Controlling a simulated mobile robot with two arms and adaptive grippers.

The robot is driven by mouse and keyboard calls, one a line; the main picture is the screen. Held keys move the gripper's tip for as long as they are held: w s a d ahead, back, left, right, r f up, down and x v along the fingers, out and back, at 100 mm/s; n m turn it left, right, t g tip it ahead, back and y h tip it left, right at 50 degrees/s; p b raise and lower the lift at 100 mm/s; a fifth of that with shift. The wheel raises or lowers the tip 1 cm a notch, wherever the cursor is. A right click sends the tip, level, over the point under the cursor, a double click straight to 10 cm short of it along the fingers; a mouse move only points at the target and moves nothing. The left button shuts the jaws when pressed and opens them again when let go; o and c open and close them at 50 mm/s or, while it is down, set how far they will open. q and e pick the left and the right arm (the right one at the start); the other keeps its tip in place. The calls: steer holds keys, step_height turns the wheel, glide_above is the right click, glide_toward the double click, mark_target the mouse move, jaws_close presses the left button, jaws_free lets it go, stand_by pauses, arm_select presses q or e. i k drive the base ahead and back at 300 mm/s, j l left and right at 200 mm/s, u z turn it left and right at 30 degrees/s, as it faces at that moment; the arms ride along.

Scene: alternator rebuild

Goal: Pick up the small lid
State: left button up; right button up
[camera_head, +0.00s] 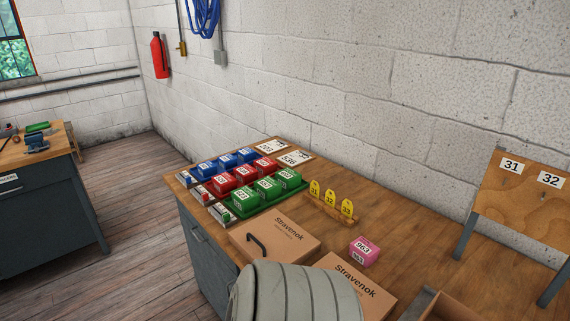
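Two flat brown cardboard pieces printed "Stravenok" lie on the wooden workbench (400,235). The left cardboard piece (296,246) has a thin black curved bar over its left part; I cannot tell whether the bar belongs to it. The right cardboard piece (366,296) lies nearer the front, partly hidden by a grey ribbed rounded body. I cannot tell for sure which one is the small lid. Neither of my grippers can be made out.
An open brown box (425,303) is cut off at the bottom edge. A pink block (364,252) marked 963 sits nearby. Yellow tags (331,198) stand in a wooden holder. Blue, red and green bins (243,201) fill the far left. A numbered board (520,205) stands right.

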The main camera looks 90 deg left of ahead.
mark_target(272, 236)
steer(key=u, duration=2.85)
